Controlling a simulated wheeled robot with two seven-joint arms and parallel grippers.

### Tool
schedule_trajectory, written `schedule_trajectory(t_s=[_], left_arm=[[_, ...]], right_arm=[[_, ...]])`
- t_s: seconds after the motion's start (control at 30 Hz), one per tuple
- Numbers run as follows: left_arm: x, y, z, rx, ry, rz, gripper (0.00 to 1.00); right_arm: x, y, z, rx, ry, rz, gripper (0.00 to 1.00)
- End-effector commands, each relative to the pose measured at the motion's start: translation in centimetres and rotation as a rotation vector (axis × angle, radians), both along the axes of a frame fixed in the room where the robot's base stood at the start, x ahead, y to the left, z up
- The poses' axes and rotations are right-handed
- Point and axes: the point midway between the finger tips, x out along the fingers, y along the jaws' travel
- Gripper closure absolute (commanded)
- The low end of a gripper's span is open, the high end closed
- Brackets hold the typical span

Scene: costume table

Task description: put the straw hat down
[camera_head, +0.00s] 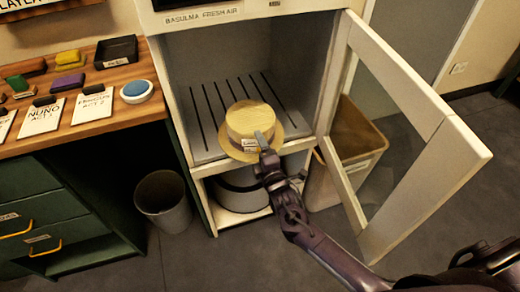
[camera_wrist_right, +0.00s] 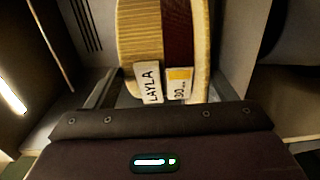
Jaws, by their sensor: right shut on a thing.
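The straw hat (camera_head: 250,120), pale yellow with a round crown and brim, is at the front of the open white cabinet, over its slotted floor (camera_head: 205,110). My right gripper (camera_head: 265,143) reaches in from the lower right and is shut on the hat's near side. In the right wrist view the hat (camera_wrist_right: 140,35) shows its straw weave, a dark red band and two tags, one reading LAYLA, between the fingers of my right gripper (camera_wrist_right: 160,95). I cannot tell whether the hat touches the cabinet floor. My left gripper is not in view.
The cabinet's glazed door (camera_head: 440,125) stands open at the right, close to my right arm. A lower shelf holds a round grey container (camera_head: 240,190). A bin (camera_head: 163,200) stands left, a brown bin (camera_head: 355,140) right. A wooden counter (camera_head: 125,110) with cards and pads is at left.

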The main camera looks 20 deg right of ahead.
Motion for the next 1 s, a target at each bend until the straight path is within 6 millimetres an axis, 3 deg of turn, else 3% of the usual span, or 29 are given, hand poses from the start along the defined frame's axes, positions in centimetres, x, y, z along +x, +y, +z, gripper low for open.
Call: schedule_trajectory(t_s=[0.33,0.37,0.5,0.87,1.0], left_arm=[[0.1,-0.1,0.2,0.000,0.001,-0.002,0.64],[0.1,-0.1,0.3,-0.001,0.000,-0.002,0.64],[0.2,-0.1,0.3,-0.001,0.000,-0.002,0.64],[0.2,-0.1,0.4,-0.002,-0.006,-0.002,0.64],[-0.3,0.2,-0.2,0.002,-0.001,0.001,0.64]], right_arm=[[0.1,0.0,-0.1,0.000,-0.003,0.000,0.56],[0.0,0.0,-0.1,0.000,-0.001,0.000,0.19],[0.0,0.0,-0.1,0.000,-0.001,0.000,0.01],[0.0,0.0,0.2,0.000,-0.001,0.000,0.01],[-2.2,-0.2,0.1,-0.002,0.001,0.000,0.01]])
